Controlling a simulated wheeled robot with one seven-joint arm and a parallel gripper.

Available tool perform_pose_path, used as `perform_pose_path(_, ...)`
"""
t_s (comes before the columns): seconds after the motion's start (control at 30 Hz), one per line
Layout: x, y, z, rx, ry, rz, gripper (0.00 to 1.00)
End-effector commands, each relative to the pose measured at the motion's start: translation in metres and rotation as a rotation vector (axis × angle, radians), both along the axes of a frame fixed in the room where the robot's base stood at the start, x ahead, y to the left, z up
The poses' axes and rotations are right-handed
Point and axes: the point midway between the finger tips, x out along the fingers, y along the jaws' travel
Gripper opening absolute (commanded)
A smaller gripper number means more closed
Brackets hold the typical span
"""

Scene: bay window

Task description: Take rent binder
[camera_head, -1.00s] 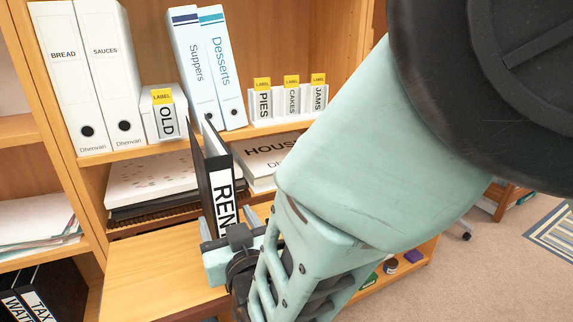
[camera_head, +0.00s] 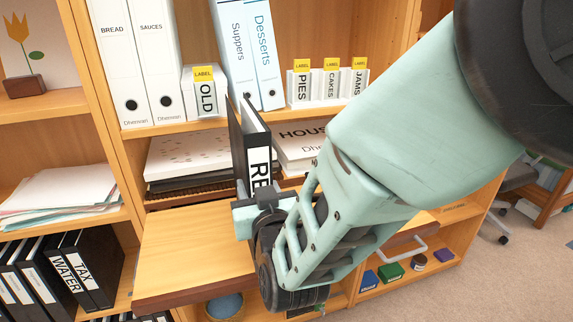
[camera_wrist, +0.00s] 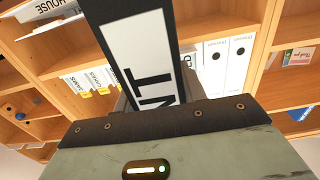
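The rent binder (camera_head: 258,142) is black with a white spine label; "RE" shows in the head view, and "NT" shows on the label (camera_wrist: 145,62) in the wrist view. It stands upright over the pull-out wooden board (camera_head: 190,250), in front of the shelves. My gripper (camera_head: 258,205) is at the lower part of its spine and appears shut on it. The fingertips are largely hidden by the binder and by my wrist. My arm hides the binder's lower right side.
Black binders marked WATER and TAX (camera_head: 88,268) stand at lower left. White binders (camera_head: 140,60), an OLD box (camera_head: 205,92) and small label boxes (camera_head: 327,85) fill the shelf above. Papers (camera_head: 60,190) lie on the left shelf. Carpet (camera_head: 480,285) is open at right.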

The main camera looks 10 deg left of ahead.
Motion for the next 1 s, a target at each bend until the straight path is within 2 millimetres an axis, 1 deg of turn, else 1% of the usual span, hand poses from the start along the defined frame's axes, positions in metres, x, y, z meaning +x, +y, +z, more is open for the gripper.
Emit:
perform_pose_path(0.03,0.0005,0.0005,0.0035,0.006,-0.006,-0.001,0.00)
perform_pose_path(0.63,0.0008,0.0003,0.0111,0.007,-0.006,-0.001,0.00)
perform_pose_path(1.0,0.0006,0.0004,0.0116,0.006,-0.007,-0.001,0.00)
